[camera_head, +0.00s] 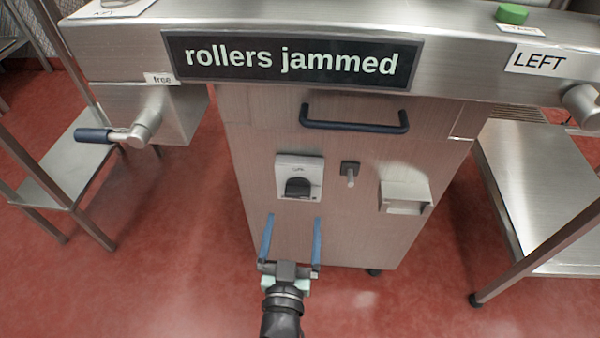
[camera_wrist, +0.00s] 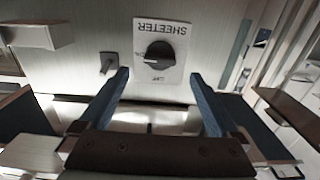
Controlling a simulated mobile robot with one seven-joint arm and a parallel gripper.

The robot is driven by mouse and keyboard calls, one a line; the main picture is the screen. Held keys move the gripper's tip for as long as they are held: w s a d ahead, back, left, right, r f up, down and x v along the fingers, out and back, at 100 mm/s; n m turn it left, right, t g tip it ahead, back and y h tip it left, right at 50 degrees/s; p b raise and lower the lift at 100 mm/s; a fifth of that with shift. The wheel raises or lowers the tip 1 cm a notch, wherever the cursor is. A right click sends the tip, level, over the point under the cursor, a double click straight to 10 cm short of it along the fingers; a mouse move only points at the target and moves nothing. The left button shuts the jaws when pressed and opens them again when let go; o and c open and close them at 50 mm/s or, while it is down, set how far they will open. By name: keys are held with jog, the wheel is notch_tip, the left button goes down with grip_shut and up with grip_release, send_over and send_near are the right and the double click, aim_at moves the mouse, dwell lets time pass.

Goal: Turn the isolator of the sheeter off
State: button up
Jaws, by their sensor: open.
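The sheeter isolator is a black rotary knob (camera_head: 297,187) on a pale plate (camera_head: 310,165) on the front of the steel cabinet. In the wrist view the knob (camera_wrist: 160,54) shows upside down, on a plate (camera_wrist: 177,31) printed SHEETER. ON is printed at its left and OFF below it in that view. A small pale mark on the knob seems to face the ON side, but it is too small to be sure. My gripper (camera_head: 293,218) is open and empty, its two blue fingers apart, below and in front of the knob, not visibly touching it.
A small lever or peg (camera_head: 350,174) and a steel box (camera_head: 405,197) sit right of the isolator. A dark bar handle (camera_head: 354,122) is above. A "rollers jammed" display (camera_head: 291,62) is on the top edge. Steel side tables (camera_head: 545,185) stand at both sides.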

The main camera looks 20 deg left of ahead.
aim_at(297, 197)
jog(key=shift+x, duration=3.45)
jog(key=c, duration=1.3)
jog(key=n+p, duration=0.1)
jog(key=n, duration=0.1)
jog(key=r+n+p, duration=0.1)
jog(key=n+p, duration=0.1)
jog(key=shift+c, duration=0.2)
jog(key=n+p, duration=0.2)
jog(key=n, duration=0.2)
jog(key=n+p, duration=0.1)
jog(key=n, duration=0.3)
jog(key=shift+f+p, duration=0.35)
jog(key=shift+p, duration=0.05)
jog(key=n, duration=0.5)
jog(key=shift+f+p, duration=0.1)
jog(key=shift+p, duration=0.3)
jog(key=o, duration=1.4)
jog(key=shift+n, duration=0.4)
